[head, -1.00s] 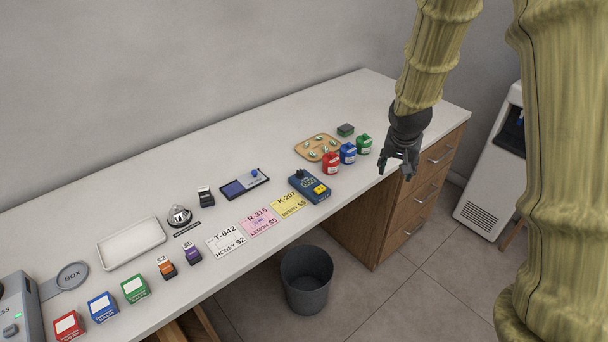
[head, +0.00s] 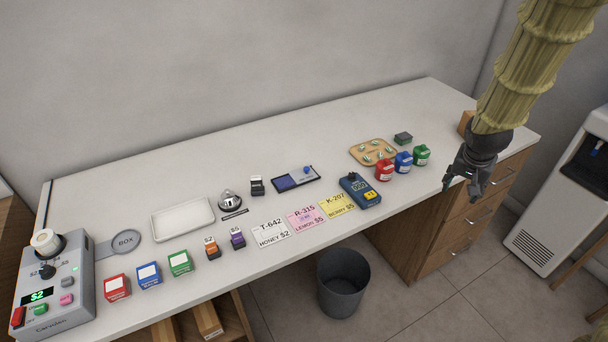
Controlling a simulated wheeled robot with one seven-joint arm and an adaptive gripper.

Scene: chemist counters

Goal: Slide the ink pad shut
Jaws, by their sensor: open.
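The ink pad (head: 296,179) lies toward the back of the white counter, right of the middle. It is a flat dark tray with a blue inked area on its left and a grey sliding part with a blue knob (head: 307,170) on its right. The blue area is uncovered, so the pad stands open. My gripper (head: 461,189) is open and empty, pointing down near the counter's right front edge. It is well to the right of the ink pad, beyond the green bottle.
Red, blue and green bottles (head: 403,162), a wooden tray (head: 362,150) and a blue handheld device (head: 360,191) stand between my gripper and the ink pad. Price cards (head: 306,217) lie in front of the pad. A small black stamp (head: 257,186) stands to its left.

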